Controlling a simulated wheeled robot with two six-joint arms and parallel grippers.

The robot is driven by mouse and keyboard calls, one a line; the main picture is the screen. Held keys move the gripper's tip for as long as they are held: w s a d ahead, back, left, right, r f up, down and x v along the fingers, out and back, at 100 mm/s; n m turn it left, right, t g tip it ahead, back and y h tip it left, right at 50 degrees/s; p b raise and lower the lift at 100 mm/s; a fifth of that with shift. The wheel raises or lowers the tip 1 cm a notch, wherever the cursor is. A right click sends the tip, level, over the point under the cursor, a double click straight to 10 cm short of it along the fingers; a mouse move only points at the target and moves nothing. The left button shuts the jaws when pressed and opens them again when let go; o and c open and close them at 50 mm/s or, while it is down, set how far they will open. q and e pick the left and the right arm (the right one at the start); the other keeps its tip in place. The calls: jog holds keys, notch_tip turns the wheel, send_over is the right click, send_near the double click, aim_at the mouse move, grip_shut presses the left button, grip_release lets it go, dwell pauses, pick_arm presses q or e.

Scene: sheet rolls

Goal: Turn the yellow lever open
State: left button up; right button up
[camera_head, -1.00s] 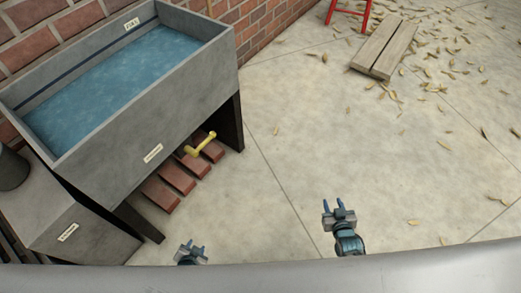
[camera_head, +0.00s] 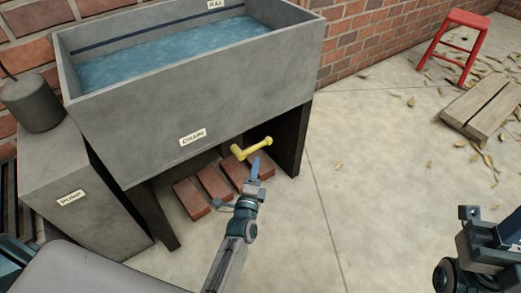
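The yellow lever (camera_head: 252,149) sticks out below the front of the grey water tank (camera_head: 200,140), near the DRAIN label (camera_head: 193,137). It points to the right and slightly up in the picture. My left gripper (camera_head: 255,168) is just below and in front of the lever, its blue fingertip close under the bar. Whether they touch cannot be told. The fingers overlap in this view, so their gap is hidden. My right gripper (camera_head: 480,215) is at the right edge, far from the lever and partly cut off.
Red bricks (camera_head: 214,183) lie under the tank between its dark legs. A grey PUMP block (camera_head: 75,190) stands at left. A red stool (camera_head: 458,45) and a wooden plank piece (camera_head: 485,106) are at right. Open concrete floor lies between.

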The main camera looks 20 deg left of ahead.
aim_at(260, 145)
pick_arm(q)
jog(key=w, duration=0.3)
jog(key=w+b, duration=0.1)
jog(key=w, duration=0.2)
jog(key=w+a+r, duration=0.1)
jog(key=w, duration=0.2)
jog(key=shift+w+r, duration=0.1)
jog(key=shift+w, duration=0.1)
grip_shut()
